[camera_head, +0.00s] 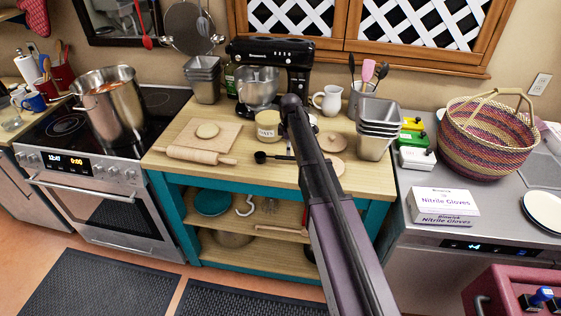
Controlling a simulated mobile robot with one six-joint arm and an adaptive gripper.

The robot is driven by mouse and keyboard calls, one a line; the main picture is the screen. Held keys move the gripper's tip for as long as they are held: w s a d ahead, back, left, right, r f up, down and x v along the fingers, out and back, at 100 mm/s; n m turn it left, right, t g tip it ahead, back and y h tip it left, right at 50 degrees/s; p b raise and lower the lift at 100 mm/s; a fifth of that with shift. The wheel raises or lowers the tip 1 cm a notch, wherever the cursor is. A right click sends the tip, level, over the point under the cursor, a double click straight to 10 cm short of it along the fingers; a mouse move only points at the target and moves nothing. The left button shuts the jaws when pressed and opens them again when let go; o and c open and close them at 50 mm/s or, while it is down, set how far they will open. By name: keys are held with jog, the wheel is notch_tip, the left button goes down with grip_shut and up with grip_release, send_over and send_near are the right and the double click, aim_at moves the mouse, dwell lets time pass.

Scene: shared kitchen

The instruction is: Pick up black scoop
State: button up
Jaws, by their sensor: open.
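A small black scoop (261,157) lies on the light wooden worktop of the teal kitchen island (226,171). Its round bowl is at the left and its dark handle points right, towards my arm. It lies just right of the rolling pin (199,155) and in front of a cream tub (267,124). My dark arm crosses the picture from the bottom up over the worktop, right of the scoop. My gripper does not show; the arm may hide it. I cannot see anything touching the scoop.
A black stand mixer (269,62) stands behind the tub. Stacked metal pans (377,127) and a round wooden lid (332,142) are on the right of the worktop. A large pot (109,103) stands on the stove at left. The worktop's front strip is mostly clear.

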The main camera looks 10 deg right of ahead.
jog(key=shift+f, duration=0.2)
notch_tip(320, 180, down, 5)
jog(key=b, duration=0.5)
jog(key=shift+d, duration=0.15)
jog(key=shift+r, duration=0.1)
dwell(0.6)
grip_shut()
